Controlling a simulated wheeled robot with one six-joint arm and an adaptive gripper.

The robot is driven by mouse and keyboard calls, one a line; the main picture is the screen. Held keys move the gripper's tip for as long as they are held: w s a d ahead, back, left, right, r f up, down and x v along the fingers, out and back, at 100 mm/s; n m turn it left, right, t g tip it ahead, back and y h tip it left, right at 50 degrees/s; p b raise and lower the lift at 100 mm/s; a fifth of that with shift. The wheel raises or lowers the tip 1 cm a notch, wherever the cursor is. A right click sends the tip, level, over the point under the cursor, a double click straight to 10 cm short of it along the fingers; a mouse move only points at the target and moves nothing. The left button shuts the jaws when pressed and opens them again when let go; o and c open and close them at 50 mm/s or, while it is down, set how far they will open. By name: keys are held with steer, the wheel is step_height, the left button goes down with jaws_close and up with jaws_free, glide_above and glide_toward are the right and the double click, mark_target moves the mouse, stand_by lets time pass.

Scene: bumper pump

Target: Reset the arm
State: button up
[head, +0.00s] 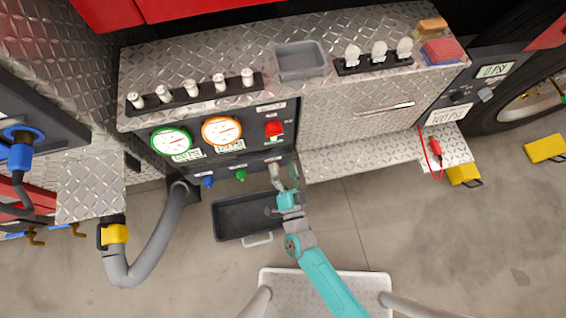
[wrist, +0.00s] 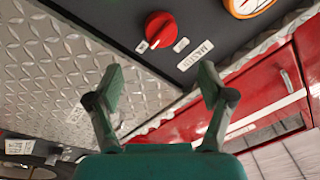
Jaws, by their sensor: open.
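My teal arm reaches up from the bottom of the head view, and my gripper (head: 284,174) is in front of the lower edge of the dark pump panel (head: 212,166). In the wrist view my gripper (wrist: 160,74) has its two green fingers spread wide with nothing between them. A red knob (wrist: 159,29) on the panel shows beyond and above the fingertips, apart from them. The same red knob (head: 274,129) shows in the head view, above my gripper.
A green-ringed gauge (head: 172,141) and an orange-ringed gauge (head: 222,131) are on the panel. A black tray (head: 232,219) lies on the floor beside my gripper. A grey hose (head: 160,240) curves at left. A diamond-plate step (head: 370,158) juts out at right.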

stand_by(0.3)
steer(key=s+d+r+n+g+h, duration=0.1)
steer(key=s+d+r+n+h, duration=0.35)
steer(key=s+d, duration=1)
steer(key=s+d+r+g, duration=0.1)
steer(key=s+d+r, duration=0.1)
steer(key=s+r, duration=0.4)
steer(key=s+d+r+n+g, duration=0.1)
steer(key=s+d+r, duration=0.2)
steer(key=s+r, duration=0.4)
step_height(320, 180, up, 2)
steer(key=shift+s+d+r+g+h, duration=0.25)
steer(key=shift+d+g+h, duration=0.05)
steer(key=shift+h, duration=0.05)
steer(key=shift+n, duration=0.25)
